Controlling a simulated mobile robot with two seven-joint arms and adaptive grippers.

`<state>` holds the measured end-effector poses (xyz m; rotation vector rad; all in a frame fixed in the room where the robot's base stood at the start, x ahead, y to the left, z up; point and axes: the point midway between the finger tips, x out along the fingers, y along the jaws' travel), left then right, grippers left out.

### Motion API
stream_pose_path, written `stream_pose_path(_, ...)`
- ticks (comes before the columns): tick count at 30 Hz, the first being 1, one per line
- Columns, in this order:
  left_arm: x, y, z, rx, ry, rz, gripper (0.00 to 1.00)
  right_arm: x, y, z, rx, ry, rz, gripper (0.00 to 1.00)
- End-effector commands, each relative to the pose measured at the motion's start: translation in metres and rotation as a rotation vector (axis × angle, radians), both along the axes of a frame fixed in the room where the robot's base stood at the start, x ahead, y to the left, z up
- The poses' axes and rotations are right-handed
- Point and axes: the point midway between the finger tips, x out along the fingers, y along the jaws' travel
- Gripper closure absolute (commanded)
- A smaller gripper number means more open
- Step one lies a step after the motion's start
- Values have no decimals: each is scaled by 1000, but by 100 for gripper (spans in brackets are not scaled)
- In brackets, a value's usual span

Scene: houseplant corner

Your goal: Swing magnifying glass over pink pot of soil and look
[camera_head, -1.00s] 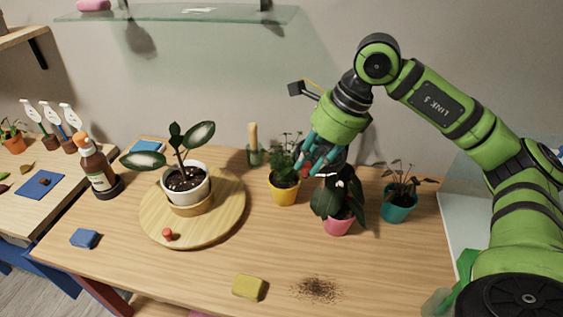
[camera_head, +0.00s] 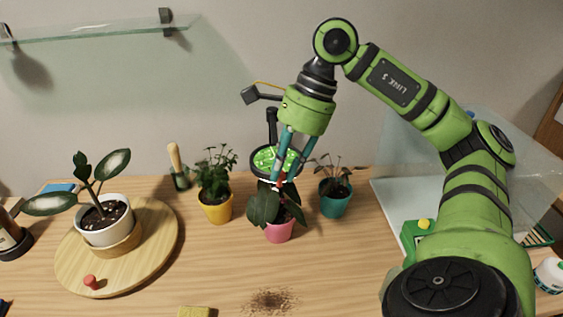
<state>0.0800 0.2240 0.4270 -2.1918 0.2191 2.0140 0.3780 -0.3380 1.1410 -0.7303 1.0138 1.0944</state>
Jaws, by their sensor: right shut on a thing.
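The pink pot (camera_head: 279,232) stands on the table with a dark-leaved plant, which hides most of its top and soil. The magnifying glass (camera_head: 265,158), a round lens with a dark rim and bright green showing in it, is upright above and behind the pot; a black stem rises over it. My right gripper (camera_head: 281,181) reaches down in front of the lens, just above the pot's leaves. It is shut on the magnifying glass, though its fingers hide the exact contact. My left gripper is out of view.
A yellow pot (camera_head: 216,211) is close left and a teal pot (camera_head: 335,203) close right. A wooden turntable (camera_head: 155,245) bears a white pot (camera_head: 104,230). Spilled soil (camera_head: 270,300) and a yellow sponge (camera_head: 195,313) lie in front. A glass shelf (camera_head: 95,28) hangs at upper left.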

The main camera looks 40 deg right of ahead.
Motion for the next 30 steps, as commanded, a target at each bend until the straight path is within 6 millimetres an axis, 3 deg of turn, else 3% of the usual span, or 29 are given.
stream_pose_path(2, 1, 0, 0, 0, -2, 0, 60, 0, 0, 0, 0, 3, 0, 100)
stream_pose_path(3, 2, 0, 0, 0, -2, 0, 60, 0, 0, 0, 0, 3, 0, 65)
stream_pose_path(4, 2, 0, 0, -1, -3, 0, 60, 0, 0, 0, 0, 3, 0, 54)
stream_pose_path(17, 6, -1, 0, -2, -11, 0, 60, 0, -2, 5, 2, -2, -3, 54)
stream_pose_path(25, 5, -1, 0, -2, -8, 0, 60, -6, -19, 52, 4, -7, 0, 54)
stream_pose_path(30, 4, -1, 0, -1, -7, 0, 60, -7, -23, 60, -2, -2, -1, 54)
